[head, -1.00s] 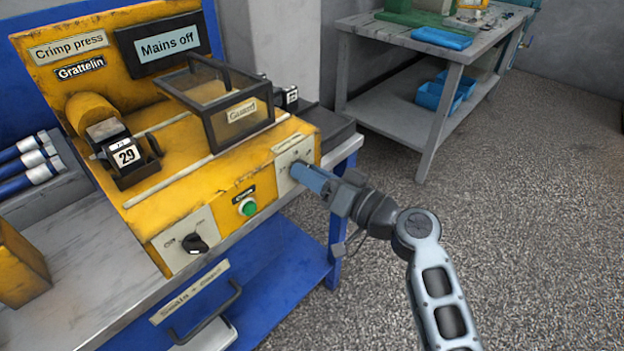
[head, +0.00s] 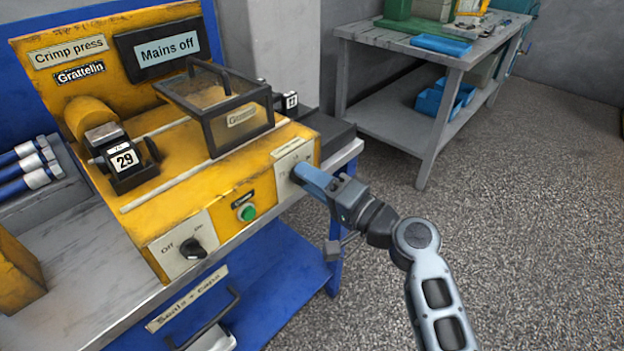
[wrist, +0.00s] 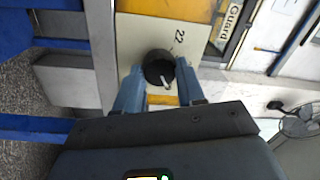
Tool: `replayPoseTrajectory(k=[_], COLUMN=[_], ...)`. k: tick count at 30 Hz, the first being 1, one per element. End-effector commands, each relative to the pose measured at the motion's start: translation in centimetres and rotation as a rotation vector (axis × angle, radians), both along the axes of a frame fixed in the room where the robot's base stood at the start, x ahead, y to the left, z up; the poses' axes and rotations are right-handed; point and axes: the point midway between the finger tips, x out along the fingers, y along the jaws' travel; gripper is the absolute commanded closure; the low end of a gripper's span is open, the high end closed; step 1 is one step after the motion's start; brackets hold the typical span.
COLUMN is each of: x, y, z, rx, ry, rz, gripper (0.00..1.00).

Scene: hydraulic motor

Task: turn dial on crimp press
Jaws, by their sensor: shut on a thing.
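The yellow crimp press (head: 190,195) stands on a bench, with a "Mains off" display (head: 166,50). A black dial (wrist: 158,67) with a white pointer mark sits on a pale plate on its front right, with "22" printed beside it in the wrist view. My gripper (head: 302,176) reaches that plate from the right, and its blue fingers hide the dial in the head view. In the wrist view my gripper (wrist: 158,82) has one finger on each side of the dial and is shut on it. A second black knob (head: 194,249), marked "Off", is at the front left.
A green button (head: 247,213) lies between the two plates. A guard frame (head: 222,110) and a block marked 29 (head: 124,160) are on top of the press. A grey workbench (head: 390,45) stands behind; the floor at right is clear.

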Motion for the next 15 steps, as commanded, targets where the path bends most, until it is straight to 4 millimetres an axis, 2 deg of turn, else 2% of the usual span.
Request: replayPoseTrajectory(k=[13,14,15], x=[0.02,0.03,0.02], y=[-0.10,-0.10,-0.10], z=[-0.08,-0.09,-0.08], rx=[0.008,0.008,0.007], ry=[0.011,0.011,0.010], rz=[-0.002,-0.002,-0.002], gripper=[0.92,0.59,0.56])
